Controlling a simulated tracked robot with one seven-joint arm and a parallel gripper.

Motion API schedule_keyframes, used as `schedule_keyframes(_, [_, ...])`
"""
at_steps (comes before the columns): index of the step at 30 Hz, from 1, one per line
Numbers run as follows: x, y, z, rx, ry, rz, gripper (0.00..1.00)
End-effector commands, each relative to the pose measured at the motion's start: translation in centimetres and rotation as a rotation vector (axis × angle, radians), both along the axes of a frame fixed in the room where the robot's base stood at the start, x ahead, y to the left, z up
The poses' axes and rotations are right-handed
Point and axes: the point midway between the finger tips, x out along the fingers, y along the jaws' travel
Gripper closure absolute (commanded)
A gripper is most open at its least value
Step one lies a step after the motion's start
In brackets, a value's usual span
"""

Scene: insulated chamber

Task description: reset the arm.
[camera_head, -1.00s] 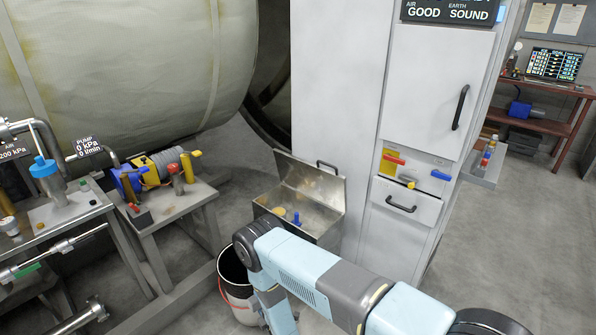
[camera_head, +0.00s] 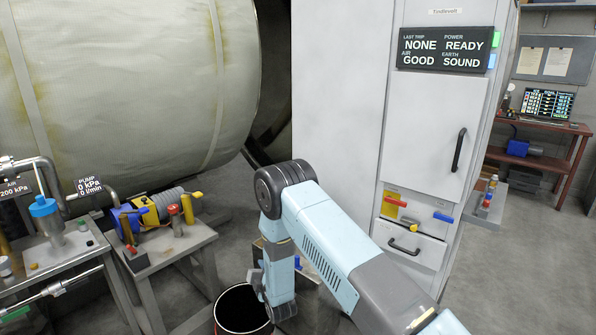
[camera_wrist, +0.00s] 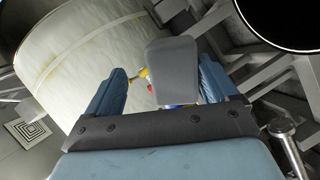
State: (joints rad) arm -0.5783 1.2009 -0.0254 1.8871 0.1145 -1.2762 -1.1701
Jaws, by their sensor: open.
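My arm (camera_head: 335,235) reaches in from the lower right, bends at a dark joint and drops toward the floor in the head view. My gripper (camera_wrist: 163,66) shows in the wrist view with its two blue fingers spread wide. A grey plate-like piece stands between the fingers; I cannot tell whether it belongs to the gripper. No object is visibly held. In the head view the gripper is not clearly seen at the low end of the arm.
A bucket (camera_head: 222,328) stands close beside the arm's low end. A metal box behind the arm is mostly hidden. A white cabinet (camera_head: 437,115) is to the right, a pump bench (camera_head: 160,248) to the left, a large tank (camera_head: 130,90) behind. Floor at far right is clear.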

Motion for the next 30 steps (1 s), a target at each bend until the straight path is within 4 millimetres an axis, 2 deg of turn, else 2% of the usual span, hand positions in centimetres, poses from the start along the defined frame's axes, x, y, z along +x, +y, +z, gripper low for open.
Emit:
schedule_keyframes(1, [1.0, -0.4, 2.1, 0.018, 0.018, -0.016, 0.13])
schedule_keyframes(6, [3.0, -2.0, 7.4, 0.068, 0.099, -0.065, 0.13])
schedule_keyframes(15, [4.8, -5.8, 16.8, 0.158, 0.237, -0.156, 0.13])
schedule_keyframes(22, [4.5, -9.3, 23.8, 0.229, 0.336, -0.232, 0.13])
schedule_keyframes(30, [2.5, -14.0, 31.4, 0.309, 0.448, -0.326, 0.13])
